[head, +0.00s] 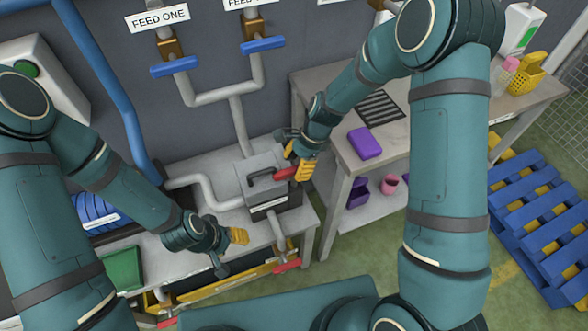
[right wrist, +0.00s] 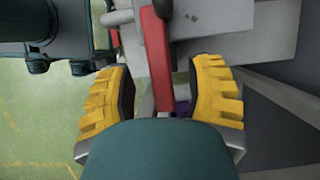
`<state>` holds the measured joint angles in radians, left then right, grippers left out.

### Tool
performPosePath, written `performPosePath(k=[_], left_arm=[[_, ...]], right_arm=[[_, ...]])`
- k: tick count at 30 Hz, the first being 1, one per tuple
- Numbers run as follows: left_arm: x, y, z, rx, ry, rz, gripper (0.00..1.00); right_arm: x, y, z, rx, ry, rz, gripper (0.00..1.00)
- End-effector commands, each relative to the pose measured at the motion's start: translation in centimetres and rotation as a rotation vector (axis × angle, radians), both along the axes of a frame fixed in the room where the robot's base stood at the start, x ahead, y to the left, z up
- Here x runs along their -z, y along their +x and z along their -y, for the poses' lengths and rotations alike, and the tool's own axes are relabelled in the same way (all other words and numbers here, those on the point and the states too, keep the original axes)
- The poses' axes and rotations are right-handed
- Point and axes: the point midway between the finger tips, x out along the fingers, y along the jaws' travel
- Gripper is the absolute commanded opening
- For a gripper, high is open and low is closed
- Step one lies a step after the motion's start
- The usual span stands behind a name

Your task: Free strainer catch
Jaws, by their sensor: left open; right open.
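The strainer is a grey box (head: 256,170) with a black handle on its lid, standing on the bench among grey pipes. A red catch lever (head: 285,174) sticks out from its right side. In the right wrist view the red lever (right wrist: 157,60) runs between the two yellow fingers, with a gap on each side. My right gripper (head: 298,160) is open around the lever, its fingers not closed on it. My left gripper (head: 238,237) is open and empty above the bench's front edge, left of and in front of the strainer. Its fingers partly overlap in view.
Two blue-handled valves (head: 174,67) (head: 262,44) hang on the wall pipes behind. A red-handled valve (head: 287,265) sits below the strainer. A side table (head: 398,140) with a purple block (head: 365,143) stands to the right. A green bin (head: 122,268) is at the left.

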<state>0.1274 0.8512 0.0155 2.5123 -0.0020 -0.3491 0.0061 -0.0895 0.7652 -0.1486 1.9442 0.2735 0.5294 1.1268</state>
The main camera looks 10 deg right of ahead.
Motion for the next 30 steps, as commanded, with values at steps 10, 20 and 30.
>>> performPosePath(k=[10, 20, 30], left_arm=[[0.30, -0.05, 0.02, 0.002, 0.000, -0.002, 0.53], [0.29, -0.06, 0.02, 0.002, 0.000, -0.002, 0.53], [0.26, -0.05, 0.02, 0.002, 0.000, -0.002, 0.53]], right_arm=[[1.39, -0.08, -0.62, 0.000, 0.000, 0.001, 0.53], [1.36, -0.09, -0.60, 0.000, 0.000, 0.001, 0.00], [1.40, -0.13, -0.61, -0.007, 0.000, 0.000, 0.00]])
